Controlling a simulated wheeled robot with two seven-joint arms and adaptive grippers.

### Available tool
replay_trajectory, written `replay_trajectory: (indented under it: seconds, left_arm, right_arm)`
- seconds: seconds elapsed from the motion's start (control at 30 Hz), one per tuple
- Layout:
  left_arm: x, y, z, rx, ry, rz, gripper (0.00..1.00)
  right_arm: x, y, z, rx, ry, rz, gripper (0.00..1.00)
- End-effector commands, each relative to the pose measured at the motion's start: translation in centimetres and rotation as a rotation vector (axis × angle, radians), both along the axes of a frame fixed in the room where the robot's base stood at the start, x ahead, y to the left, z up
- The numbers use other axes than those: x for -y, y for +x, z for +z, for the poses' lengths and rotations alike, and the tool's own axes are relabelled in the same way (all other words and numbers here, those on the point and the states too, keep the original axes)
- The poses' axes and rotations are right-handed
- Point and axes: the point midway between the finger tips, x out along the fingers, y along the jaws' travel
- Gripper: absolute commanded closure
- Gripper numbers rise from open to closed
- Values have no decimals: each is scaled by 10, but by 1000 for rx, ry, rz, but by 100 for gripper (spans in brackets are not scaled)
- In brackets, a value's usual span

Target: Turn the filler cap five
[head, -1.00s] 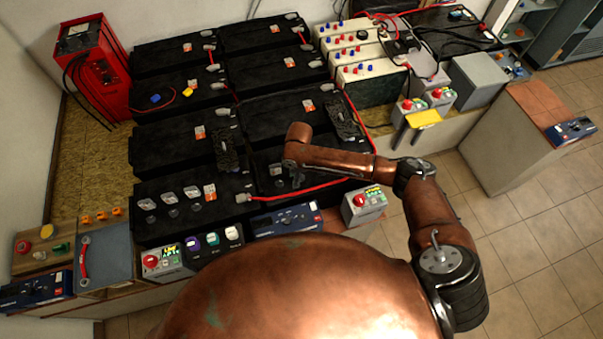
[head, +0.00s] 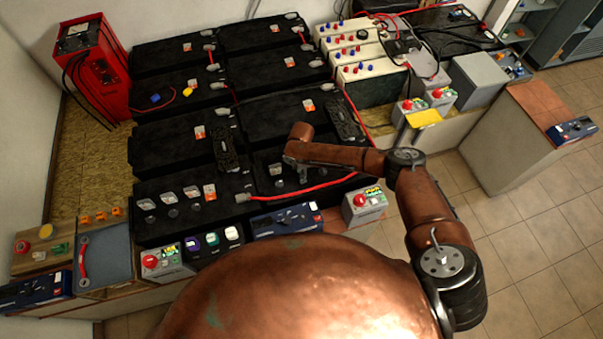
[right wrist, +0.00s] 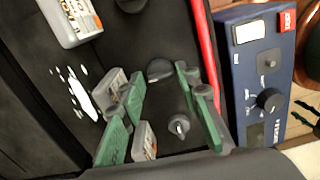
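My right gripper (right wrist: 157,74) is open, its two green fingers apart. A dark round filler cap (right wrist: 160,70) on the black battery lies between the fingertips in the right wrist view; contact is not clear. Another cap (right wrist: 179,125) with a pale raised grip sits nearer the gripper's base. I cannot read a number that tells which is cap five. In the head view my right arm reaches over the front right battery, and its wrist hides most of the gripper and the caps there. My left gripper is not in view.
A red cable (head: 310,187) runs along the battery's front edge. A blue meter box (head: 287,220) and a grey box with a red button (head: 364,203) stand in front. Several black batteries fill the bench. A red charger (head: 90,65) stands at the back left.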

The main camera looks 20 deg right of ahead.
Motion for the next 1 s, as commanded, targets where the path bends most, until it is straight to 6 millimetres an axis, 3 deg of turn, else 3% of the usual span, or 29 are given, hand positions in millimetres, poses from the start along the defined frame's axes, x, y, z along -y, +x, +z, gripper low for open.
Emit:
replay_trajectory:
  seconds: [0.17,0.6,1.0]
  left_arm:
    - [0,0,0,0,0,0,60]
    - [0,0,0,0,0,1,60]
    - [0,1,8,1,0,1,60]
  right_arm:
    - [0,0,0,0,0,0,70]
    - [0,0,0,0,0,0,99]
    - [-1,-1,1,-3,2,-68,100]
